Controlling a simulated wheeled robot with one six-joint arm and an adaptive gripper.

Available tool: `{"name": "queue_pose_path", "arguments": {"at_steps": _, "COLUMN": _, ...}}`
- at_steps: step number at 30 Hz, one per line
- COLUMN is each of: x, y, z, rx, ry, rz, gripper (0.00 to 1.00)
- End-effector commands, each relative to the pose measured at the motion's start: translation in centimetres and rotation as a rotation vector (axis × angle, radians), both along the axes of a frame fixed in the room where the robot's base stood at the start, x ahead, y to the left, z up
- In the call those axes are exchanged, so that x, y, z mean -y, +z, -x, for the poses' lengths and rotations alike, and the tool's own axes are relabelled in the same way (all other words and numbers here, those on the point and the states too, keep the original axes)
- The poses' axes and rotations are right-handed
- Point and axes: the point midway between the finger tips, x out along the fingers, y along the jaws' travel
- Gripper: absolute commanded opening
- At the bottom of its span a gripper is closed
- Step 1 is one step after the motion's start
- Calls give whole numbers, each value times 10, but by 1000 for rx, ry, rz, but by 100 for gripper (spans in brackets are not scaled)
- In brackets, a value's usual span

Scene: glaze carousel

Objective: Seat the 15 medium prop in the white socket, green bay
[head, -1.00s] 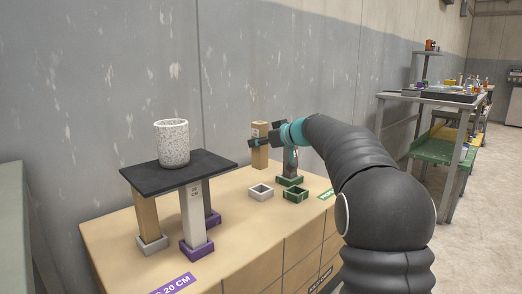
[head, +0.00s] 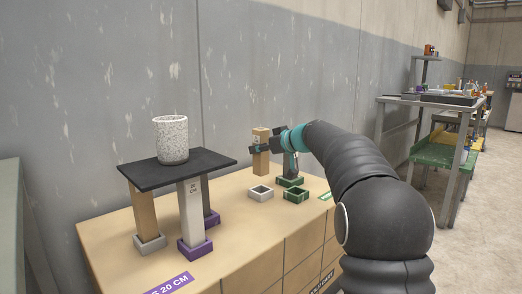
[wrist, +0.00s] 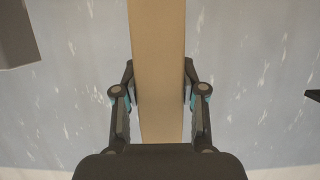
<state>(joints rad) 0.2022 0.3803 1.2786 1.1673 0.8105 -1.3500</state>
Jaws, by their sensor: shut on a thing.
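My gripper (head: 261,148) is shut on a tan upright prop (head: 260,165) in the head view. Writing on the prop's upper part is too small to read. In the wrist view the fingers (wrist: 160,95) grip both sides of the prop (wrist: 157,60). The white socket (head: 261,194), an open square frame, sits on the tan bench top. The prop's lower end shows above and slightly behind it, apart from it. Two green sockets are to its right: an empty front one (head: 296,196) and a back one (head: 290,182) with a grey prop (head: 290,166) standing in it.
At left, a black slab (head: 180,168) rests on several props in white and purple sockets, with a speckled cup (head: 171,140) on it. The grey wall (head: 110,90) is close behind the bench. A shelving cart (head: 430,150) stands farther right.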

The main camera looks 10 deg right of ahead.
Motion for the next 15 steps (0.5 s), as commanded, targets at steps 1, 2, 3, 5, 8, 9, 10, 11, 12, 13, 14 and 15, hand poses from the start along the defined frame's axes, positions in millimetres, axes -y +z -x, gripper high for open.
{"name": "queue_pose_path", "arguments": {"at_steps": 1, "x": 0, "y": -7, "z": 0, "rx": 2, "ry": 0, "rz": 0, "gripper": 0}}
{"name": "queue_pose_path", "arguments": {"at_steps": 2, "x": 0, "y": -9, "z": 0, "rx": 2, "ry": 0, "rz": 0, "gripper": 0}}
{"name": "queue_pose_path", "arguments": {"at_steps": 3, "x": 0, "y": -12, "z": 0, "rx": 2, "ry": 0, "rz": 0, "gripper": 0}}
{"name": "queue_pose_path", "arguments": {"at_steps": 5, "x": 0, "y": -17, "z": 0, "rx": 2, "ry": 0, "rz": 0, "gripper": 0}}
{"name": "queue_pose_path", "arguments": {"at_steps": 8, "x": 0, "y": -22, "z": 0, "rx": 1, "ry": 0, "rz": -1, "gripper": 0}}
{"name": "queue_pose_path", "arguments": {"at_steps": 9, "x": 0, "y": -25, "z": 0, "rx": 2, "ry": 0, "rz": -1, "gripper": 0}}
{"name": "queue_pose_path", "arguments": {"at_steps": 10, "x": 0, "y": -27, "z": 0, "rx": 1, "ry": 1, "rz": -1, "gripper": 0}}
{"name": "queue_pose_path", "arguments": {"at_steps": 11, "x": 0, "y": -30, "z": 0, "rx": 1, "ry": 1, "rz": -1, "gripper": 0}}
{"name": "queue_pose_path", "arguments": {"at_steps": 12, "x": 0, "y": -33, "z": 0, "rx": 1, "ry": 1, "rz": -1, "gripper": 0}}
{"name": "queue_pose_path", "arguments": {"at_steps": 13, "x": 0, "y": -35, "z": 0, "rx": 1, "ry": 1, "rz": -1, "gripper": 0}}
{"name": "queue_pose_path", "arguments": {"at_steps": 14, "x": 0, "y": -37, "z": 0, "rx": 1, "ry": 1, "rz": 0, "gripper": 0}}
{"name": "queue_pose_path", "arguments": {"at_steps": 15, "x": 0, "y": -38, "z": 0, "rx": 1, "ry": 1, "rz": 0, "gripper": 0}}
